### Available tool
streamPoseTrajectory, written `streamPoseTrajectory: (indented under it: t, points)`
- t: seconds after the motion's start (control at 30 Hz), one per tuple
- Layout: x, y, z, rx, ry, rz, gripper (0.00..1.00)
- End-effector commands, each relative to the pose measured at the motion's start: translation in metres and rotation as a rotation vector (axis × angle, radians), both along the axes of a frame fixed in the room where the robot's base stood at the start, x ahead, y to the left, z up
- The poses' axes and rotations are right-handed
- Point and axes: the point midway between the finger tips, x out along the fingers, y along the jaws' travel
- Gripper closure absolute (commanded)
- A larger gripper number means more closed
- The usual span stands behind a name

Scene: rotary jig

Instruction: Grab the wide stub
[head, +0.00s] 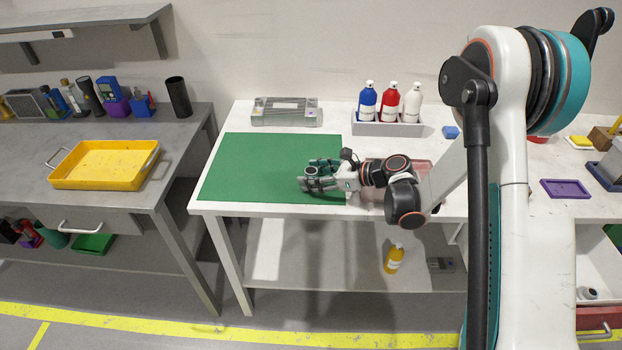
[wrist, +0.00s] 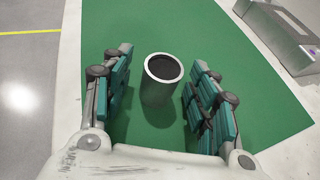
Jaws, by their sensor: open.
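A short grey metal cylinder with a pale rim and dark top, which looks like the wide stub (wrist: 159,92), stands upright on the green mat (wrist: 225,40) in the wrist view. My gripper (wrist: 160,72) is open, with its teal-padded fingers on either side of the stub and green mat showing in the gaps. The stub looks untouched. In the head view my gripper (head: 318,178) is low over the right part of the green mat (head: 250,165), and I cannot make out the stub there.
A grey metal fixture (head: 286,111) lies behind the mat; its edge shows in the wrist view (wrist: 282,35). A yellow tray (head: 106,163) sits on the left bench. The mat's left part is clear.

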Motion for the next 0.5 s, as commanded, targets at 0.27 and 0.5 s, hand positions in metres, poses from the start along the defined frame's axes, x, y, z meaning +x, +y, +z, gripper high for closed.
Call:
streamPoseTrajectory:
  t: [0.27, 0.5]
  points:
    - [-0.0001, -0.0007, 0.0006, 0.0, 0.0, -0.001, 0.89]
    - [-0.0001, -0.0007, 0.0006, 0.0, 0.0, -0.001, 0.94]
